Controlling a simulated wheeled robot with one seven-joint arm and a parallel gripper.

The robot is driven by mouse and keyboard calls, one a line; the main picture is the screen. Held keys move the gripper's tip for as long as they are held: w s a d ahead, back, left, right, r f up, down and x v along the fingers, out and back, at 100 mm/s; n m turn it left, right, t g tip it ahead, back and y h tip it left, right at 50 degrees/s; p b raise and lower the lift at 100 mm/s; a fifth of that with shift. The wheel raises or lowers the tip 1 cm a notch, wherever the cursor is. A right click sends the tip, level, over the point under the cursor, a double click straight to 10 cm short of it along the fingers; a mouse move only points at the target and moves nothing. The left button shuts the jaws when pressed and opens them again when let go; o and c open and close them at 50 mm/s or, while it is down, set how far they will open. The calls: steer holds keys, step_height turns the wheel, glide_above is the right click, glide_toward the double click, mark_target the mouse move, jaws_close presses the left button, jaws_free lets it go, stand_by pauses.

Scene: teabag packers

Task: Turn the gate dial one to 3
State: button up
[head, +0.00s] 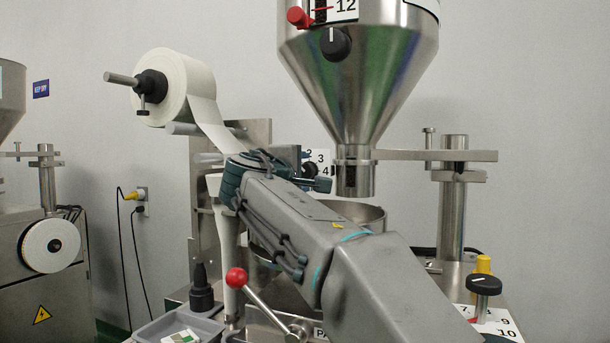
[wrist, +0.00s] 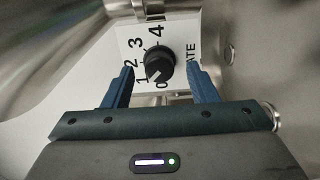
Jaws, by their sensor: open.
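The gate dial (wrist: 160,66) is a round black knob with a white pointer line, on a white plate (wrist: 130,42) numbered 0 to 4 and lettered "ATE" at the right. In the wrist view the pointer aims down-left, near the 0 and 1. My gripper (wrist: 163,80) is open, with one blue finger on each side of the dial; I cannot tell whether either touches it. In the head view the dial (head: 310,170) is partly hidden behind my gripper (head: 318,184), and the 2, 3 and 4 show on its plate.
A steel hopper (head: 360,70) with its own black knob (head: 335,43) hangs above my arm. A paper roll (head: 172,87) is at the upper left. A red-balled lever (head: 236,278) and a grey tray (head: 180,330) are below. Another black dial (head: 484,285) stands at the right.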

steer(key=v, duration=1.1)
steer(key=shift+s+b, duration=0.25)
steer(key=shift+b, duration=0.15)
steer(key=shift+f, duration=0.1)
